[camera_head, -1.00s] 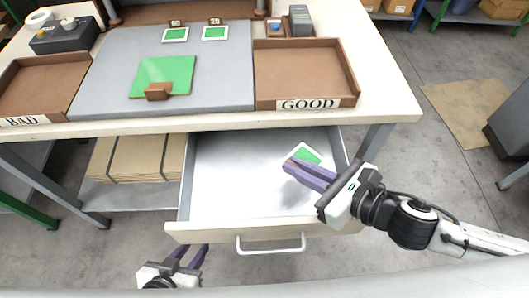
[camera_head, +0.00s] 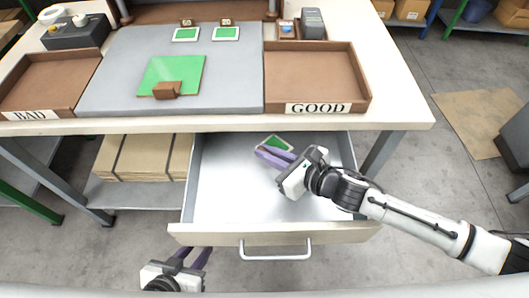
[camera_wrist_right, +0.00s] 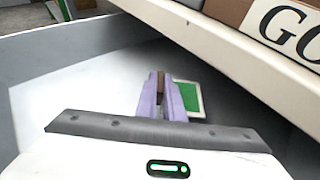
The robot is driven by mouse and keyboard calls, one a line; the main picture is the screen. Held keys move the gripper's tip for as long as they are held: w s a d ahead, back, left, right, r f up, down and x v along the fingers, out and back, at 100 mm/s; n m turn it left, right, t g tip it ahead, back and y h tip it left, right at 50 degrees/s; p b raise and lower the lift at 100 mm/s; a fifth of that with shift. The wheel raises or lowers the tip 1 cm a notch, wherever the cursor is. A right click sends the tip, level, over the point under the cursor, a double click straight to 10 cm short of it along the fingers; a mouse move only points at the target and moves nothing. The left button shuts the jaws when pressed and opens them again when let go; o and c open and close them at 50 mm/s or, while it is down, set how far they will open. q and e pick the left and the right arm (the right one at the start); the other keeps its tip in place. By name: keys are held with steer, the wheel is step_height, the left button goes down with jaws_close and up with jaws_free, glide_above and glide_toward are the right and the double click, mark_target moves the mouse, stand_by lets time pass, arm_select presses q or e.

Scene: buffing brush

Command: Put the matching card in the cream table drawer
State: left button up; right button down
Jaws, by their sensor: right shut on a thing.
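The cream table drawer (camera_head: 215,234) is pulled open below the table top, and its grey inside holds nothing else that I can see. My right gripper (camera_head: 270,155) reaches into its back part, under the table's front edge. It is shut on a white-bordered green card (camera_head: 277,141). In the right wrist view the card (camera_wrist_right: 187,97) shows beyond and right of the purple fingers (camera_wrist_right: 162,100), with a small brown piece between them. I cannot tell whether the card touches the drawer floor. My left gripper (camera_head: 190,258) is open and empty, low in front of the drawer.
Two similar cards (camera_head: 187,34) (camera_head: 226,33) with number tags stand at the back of the grey mat (camera_head: 120,90). A green plate (camera_head: 172,72) with a brown block lies on it. BAD (camera_head: 28,115) and GOOD (camera_head: 318,107) trays flank the mat.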

steer(key=shift+w+a+f, duration=0.45)
steer(key=shift+w+f, duration=0.05)
steer(key=shift+f, duration=0.15)
steer(key=shift+f, duration=0.2)
steer(key=c, duration=1.9)
jaws_free()
steer(key=shift+o, duration=0.2)
steer(key=shift+r, duration=0.25)
steer(key=v, duration=1.2)
